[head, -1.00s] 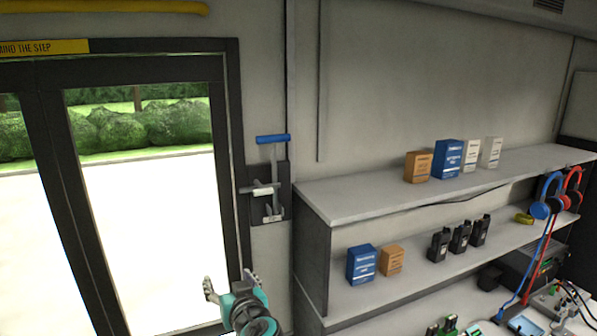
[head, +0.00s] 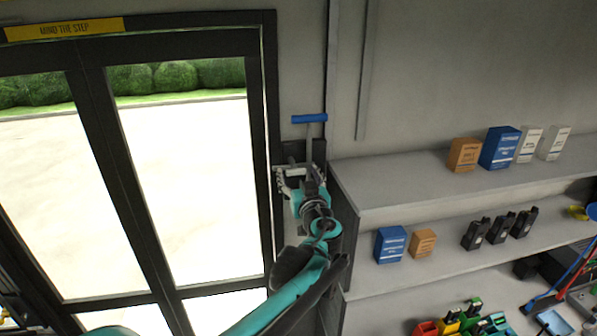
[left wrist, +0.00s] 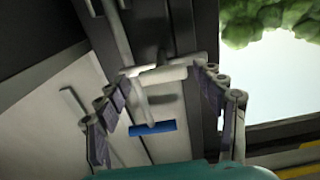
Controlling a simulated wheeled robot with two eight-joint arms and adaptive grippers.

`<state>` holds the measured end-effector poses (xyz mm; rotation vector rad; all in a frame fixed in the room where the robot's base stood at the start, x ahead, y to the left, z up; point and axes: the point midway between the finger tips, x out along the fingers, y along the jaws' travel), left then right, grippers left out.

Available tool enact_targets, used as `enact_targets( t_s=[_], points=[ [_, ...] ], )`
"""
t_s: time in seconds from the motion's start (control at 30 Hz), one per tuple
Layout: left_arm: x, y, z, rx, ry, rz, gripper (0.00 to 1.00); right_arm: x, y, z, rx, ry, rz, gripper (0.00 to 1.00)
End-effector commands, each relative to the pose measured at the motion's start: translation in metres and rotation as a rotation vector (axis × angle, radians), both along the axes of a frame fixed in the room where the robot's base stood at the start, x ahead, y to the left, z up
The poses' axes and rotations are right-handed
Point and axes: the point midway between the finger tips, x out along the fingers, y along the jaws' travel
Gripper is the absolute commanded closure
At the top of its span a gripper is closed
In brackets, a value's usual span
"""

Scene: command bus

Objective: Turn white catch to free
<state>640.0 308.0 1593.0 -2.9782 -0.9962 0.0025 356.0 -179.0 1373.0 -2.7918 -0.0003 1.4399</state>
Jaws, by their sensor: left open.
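The white catch (left wrist: 160,76) shows in the left wrist view as a short white bar, with a metal bar running past it to a blue handle (left wrist: 152,129). In the head view the blue handle (head: 309,118) stands above a dark plate (head: 319,152) beside the door, and my gripper mostly hides the catch. My left gripper (head: 294,174) is open in front of the plate. In the left wrist view the open fingers (left wrist: 154,80) lie to either side of the white catch; I cannot tell whether they touch it. My right gripper is not in view.
A glazed door (head: 190,170) with a dark frame stands left of the catch. A shelf unit (head: 400,190) with boxes and black radios stands close on the right. A yellow step sign (head: 65,29) is above the door.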

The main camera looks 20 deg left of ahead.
Motion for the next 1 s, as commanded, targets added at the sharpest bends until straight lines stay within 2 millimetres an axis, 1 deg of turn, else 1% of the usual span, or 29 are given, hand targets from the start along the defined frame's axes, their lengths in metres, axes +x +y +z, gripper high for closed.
enact_targets(
  t_s=[0.1,0.3,0.33,0.37,0.4,0.47,0.5,0.77,1.0],
  points=[
    [0.0031,0.0031,-0.0001,0.000,0.000,0.001,0.31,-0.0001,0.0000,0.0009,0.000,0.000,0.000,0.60],
    [0.0032,0.0032,-0.0004,0.000,0.000,0.001,0.31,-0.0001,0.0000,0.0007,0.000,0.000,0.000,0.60],
    [0.0032,0.0030,-0.0003,0.000,0.000,0.001,0.36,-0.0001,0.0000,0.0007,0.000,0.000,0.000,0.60],
    [0.0032,0.0030,-0.0003,0.000,0.000,0.001,0.44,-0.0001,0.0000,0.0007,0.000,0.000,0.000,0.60],
    [0.0032,0.0030,-0.0003,0.000,0.000,0.001,0.55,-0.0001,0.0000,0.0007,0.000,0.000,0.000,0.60],
    [0.0033,0.0030,-0.0003,0.000,0.000,0.000,0.71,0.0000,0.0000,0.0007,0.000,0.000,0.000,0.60],
    [0.0032,0.0029,-0.0003,0.000,0.000,0.000,0.81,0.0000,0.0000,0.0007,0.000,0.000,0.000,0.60],
    [0.0033,0.0028,-0.0003,0.008,0.006,0.000,0.81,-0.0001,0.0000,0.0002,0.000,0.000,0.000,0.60],
    [0.0035,0.0025,-0.0009,0.075,0.057,0.000,0.81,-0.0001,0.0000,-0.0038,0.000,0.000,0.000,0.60]
  ],
)
